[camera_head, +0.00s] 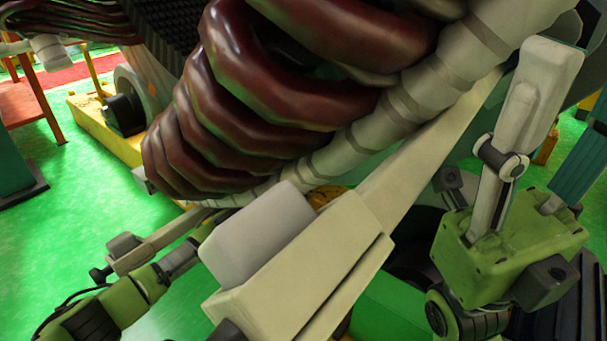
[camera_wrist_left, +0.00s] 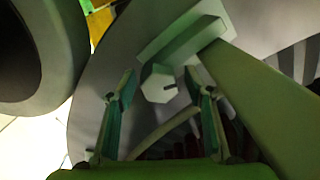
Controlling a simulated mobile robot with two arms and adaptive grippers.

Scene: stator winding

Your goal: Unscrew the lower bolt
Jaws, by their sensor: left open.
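In the left wrist view a pale hex-headed bolt (camera_wrist_left: 159,85) sticks out below a bracket (camera_wrist_left: 180,40). My left gripper (camera_wrist_left: 159,74) is open, with one finger on each side of the bolt head. The fingers look apart from it; contact cannot be made out. In the head view my left arm (camera_head: 130,297) reaches in at the lower left beside a smaller beige bracket (camera_head: 155,247) with a dark bolt-like end (camera_head: 98,275). My left fingertips are hard to make out there. Green and grey parts of my right arm (camera_head: 510,245) stand at the right; its jaw state is unclear.
The stator's dark red windings (camera_head: 265,85) and white wrapped ring (camera_head: 420,90) fill the upper middle. A large beige bracket (camera_head: 310,255) with a grey block crosses the foreground. Green floor (camera_head: 80,215) is clear at the left. A yellow base (camera_head: 100,125) stands behind.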

